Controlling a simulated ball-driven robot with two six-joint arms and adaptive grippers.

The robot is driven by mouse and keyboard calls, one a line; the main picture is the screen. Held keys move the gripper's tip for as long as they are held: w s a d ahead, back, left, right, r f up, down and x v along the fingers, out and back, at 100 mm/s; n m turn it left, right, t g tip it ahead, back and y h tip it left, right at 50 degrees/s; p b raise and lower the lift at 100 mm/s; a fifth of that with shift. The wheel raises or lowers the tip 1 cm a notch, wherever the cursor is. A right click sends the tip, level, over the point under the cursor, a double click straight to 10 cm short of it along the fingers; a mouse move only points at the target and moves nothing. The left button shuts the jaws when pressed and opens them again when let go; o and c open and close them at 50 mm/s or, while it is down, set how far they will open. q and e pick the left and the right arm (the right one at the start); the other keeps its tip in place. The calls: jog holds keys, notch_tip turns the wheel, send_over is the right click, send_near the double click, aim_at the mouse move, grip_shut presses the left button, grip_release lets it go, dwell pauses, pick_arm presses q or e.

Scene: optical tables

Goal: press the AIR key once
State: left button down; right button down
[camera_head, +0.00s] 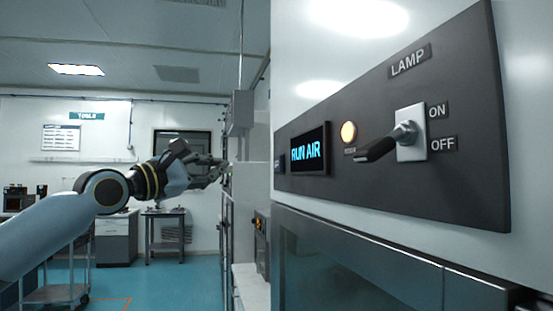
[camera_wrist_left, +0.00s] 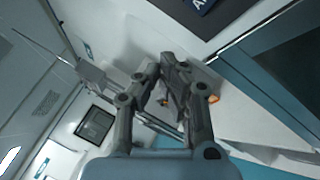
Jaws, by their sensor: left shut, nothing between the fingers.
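A dark control panel (camera_head: 470,120) on the white cabinet carries a lit display (camera_head: 309,151) that reads "RUN AIR" in blue. At the panel's left end, a small dark piece with a faint label (camera_head: 279,166) is seen edge-on and too small to read. I cannot make out the AIR key itself. My left gripper (camera_head: 226,166) is shut and empty, to the left of the panel and apart from it in the head view. Its fingers (camera_wrist_left: 172,66) also show in the left wrist view, with a dark panel edge (camera_wrist_left: 210,12) beyond them. My right gripper is not in view.
The panel also has a lamp switch (camera_head: 412,132) with a black lever, ON and OFF labels, and a glowing round indicator (camera_head: 348,131). A glass-fronted section (camera_head: 350,262) lies below. A cart (camera_head: 55,275) and a small table (camera_head: 165,214) stand farther back on blue floor.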

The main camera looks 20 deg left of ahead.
aim_at(278, 164)
pick_arm(q)
jog(key=shift+w+f, duration=0.1)
jog(key=w+d, duration=0.5)
jog(key=d, duration=0.2)
jog(key=shift+w, duration=0.15)
dwell(0.4)
dwell(1.3)
jog(key=shift+w+d+p, duration=0.2)
jog(key=shift+d+p, duration=0.15)
jog(key=shift+p, duration=0.1)
